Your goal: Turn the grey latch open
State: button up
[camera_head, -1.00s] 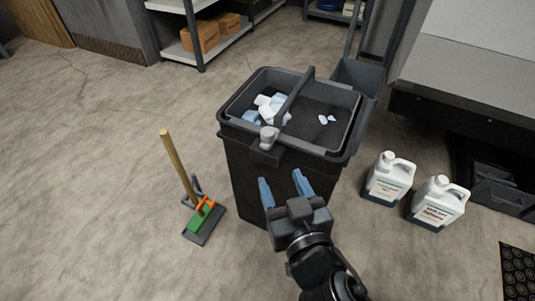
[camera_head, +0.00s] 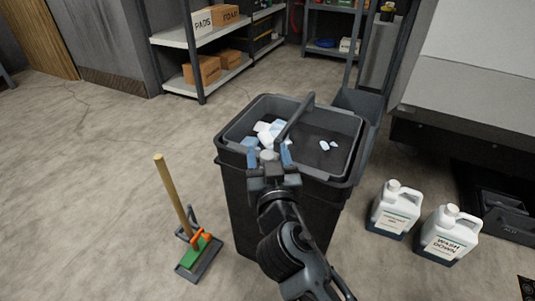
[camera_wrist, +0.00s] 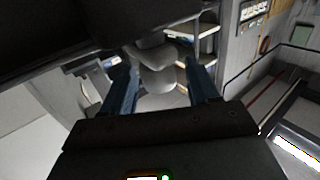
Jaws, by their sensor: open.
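The grey latch (camera_head: 268,155) is a rounded knob at the front rim of a black bin (camera_head: 237,200); my gripper partly hides it in the head view. My gripper (camera_head: 269,155) is open, with its blue fingers on either side of the latch. In the wrist view the pale grey latch (camera_wrist: 157,74) shows between the two fingers (camera_wrist: 164,85), with gaps seen beside it. I cannot tell whether either finger touches it. The dark underside of the bin rim fills the top left of the wrist view.
The bin holds crumpled white and blue waste (camera_head: 270,131) under a dark bar (camera_head: 295,116). Two white jugs (camera_head: 395,208) (camera_head: 448,236) stand at right. Shelves (camera_head: 200,90) are behind.

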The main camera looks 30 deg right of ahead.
jog(key=shift+w, duration=0.15)
jog(key=c, duration=0.9)
jog(key=shift+c, duration=0.2)
